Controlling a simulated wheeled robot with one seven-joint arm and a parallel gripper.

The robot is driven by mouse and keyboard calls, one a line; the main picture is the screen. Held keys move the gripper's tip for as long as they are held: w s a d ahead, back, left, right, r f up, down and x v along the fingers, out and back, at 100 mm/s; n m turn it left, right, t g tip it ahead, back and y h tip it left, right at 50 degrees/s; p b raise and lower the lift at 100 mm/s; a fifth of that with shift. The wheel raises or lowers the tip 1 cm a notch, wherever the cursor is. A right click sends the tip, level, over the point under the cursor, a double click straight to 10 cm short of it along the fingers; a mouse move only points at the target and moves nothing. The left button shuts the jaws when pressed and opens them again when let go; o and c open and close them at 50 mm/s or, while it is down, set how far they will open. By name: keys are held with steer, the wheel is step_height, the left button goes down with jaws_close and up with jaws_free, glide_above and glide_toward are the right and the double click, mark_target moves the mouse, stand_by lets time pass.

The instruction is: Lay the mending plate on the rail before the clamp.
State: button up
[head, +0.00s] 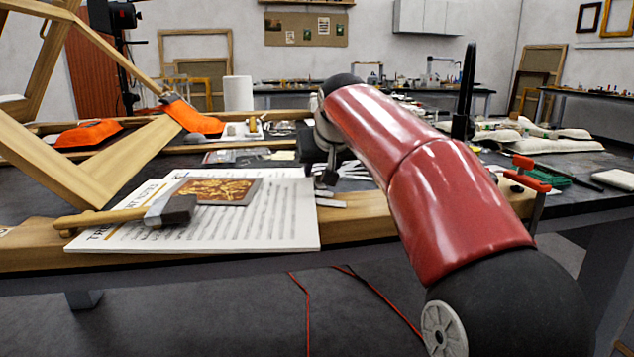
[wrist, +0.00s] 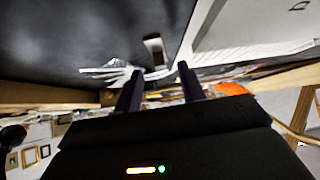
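A small flat grey metal piece, which looks like the mending plate (head: 332,203), lies by the right edge of the printed sheet, close to the wooden rail (head: 360,222). A grey strip that looks like the same plate (wrist: 155,50) shows beyond my fingertips in the wrist view. The clamp (head: 536,185), with red jaws, stands at the rail's right end. My gripper (head: 324,180) is above the table near the plate, partly hidden by its own dark body. In the wrist view my gripper (wrist: 159,76) has its fingers apart, with nothing seen held between them.
A wooden frame (head: 125,160) with orange pads stands at left. My red arm covers the rail's middle.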

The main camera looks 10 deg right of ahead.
mark_target(318, 178)
steer(key=x, duration=0.3)
steer(key=shift+c, duration=0.3)
jaws_close()
steer(key=shift+r, duration=0.2)
